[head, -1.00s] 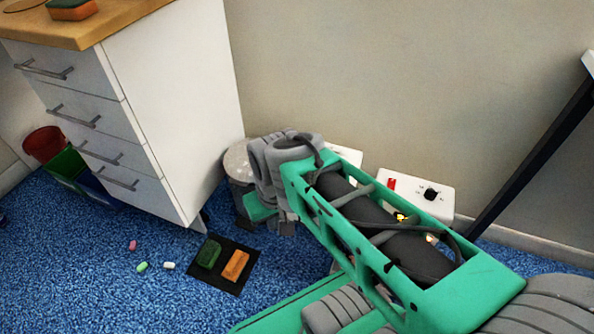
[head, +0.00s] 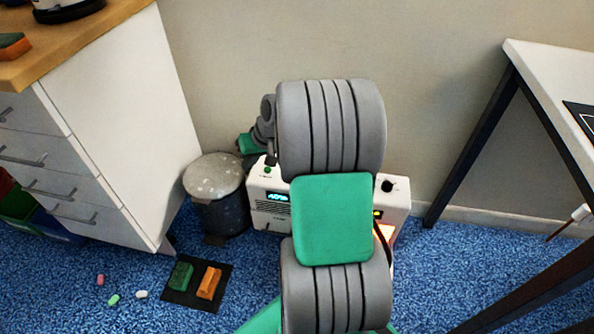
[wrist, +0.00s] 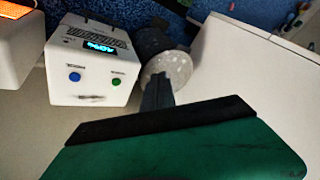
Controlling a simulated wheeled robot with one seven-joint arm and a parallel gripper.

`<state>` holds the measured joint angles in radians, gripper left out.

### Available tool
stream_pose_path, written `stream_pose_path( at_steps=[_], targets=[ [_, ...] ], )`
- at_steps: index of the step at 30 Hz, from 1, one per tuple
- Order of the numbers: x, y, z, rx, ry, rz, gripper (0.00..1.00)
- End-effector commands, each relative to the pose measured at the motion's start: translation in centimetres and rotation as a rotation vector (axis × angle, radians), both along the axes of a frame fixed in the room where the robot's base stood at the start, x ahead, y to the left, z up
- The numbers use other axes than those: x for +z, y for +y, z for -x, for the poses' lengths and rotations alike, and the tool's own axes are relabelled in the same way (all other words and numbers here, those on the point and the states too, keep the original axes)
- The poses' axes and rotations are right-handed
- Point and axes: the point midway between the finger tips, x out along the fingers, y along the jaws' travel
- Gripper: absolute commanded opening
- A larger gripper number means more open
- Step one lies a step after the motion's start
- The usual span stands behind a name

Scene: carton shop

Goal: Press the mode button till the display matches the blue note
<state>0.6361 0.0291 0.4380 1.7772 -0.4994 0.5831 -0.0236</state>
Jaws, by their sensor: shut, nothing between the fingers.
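A white box (head: 268,215) with a lit cyan display (head: 278,197) stands by the wall, partly behind my arm in the head view. In the wrist view the box (wrist: 98,62) shows its display (wrist: 101,45), a blue button (wrist: 74,76) and a green button (wrist: 116,82). The display characters and button labels are too small to read surely, so I cannot tell which is the mode button. My gripper (wrist: 158,90) is shut and empty, to the right of the green button in the wrist view and apart from it. I see no blue note.
A grey bin (head: 219,200) stands just left of the box. A second white box (head: 397,200) with a black knob and an orange glow is to its right. A white drawer cabinet (head: 135,110) and a table (head: 545,75) flank them. A black mat (head: 190,296) holds two blocks.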

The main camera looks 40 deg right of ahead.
Motion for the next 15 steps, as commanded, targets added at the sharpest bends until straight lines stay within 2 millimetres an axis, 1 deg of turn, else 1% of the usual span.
stream_pose_path(
  at_steps=[1,2,3,6,7,9,10,12,15],
  targets=[
    [-1.1,-3.6,-0.6,-0.051,-0.031,-0.035,0.0],
    [-1.6,-5.6,-0.9,-0.077,-0.058,-0.053,0.0],
    [-2.4,-8.1,-1.1,-0.11,-0.094,-0.076,0.0],
    [-4.2,-13.5,-0.9,-0.184,-0.181,-0.122,0.0],
    [-4.7,-14.8,-0.6,-0.201,-0.202,-0.132,0.0],
    [-5.4,-17.0,-0.1,-0.235,-0.245,-0.149,0.0],
    [-5.6,-17.7,0.0,-0.246,-0.259,-0.153,0.0],
    [-6.0,-18.7,0.3,-0.26,-0.28,-0.161,0.0],
    [-6.1,-19.1,0.4,-0.266,-0.288,-0.163,0.0]
  ],
)
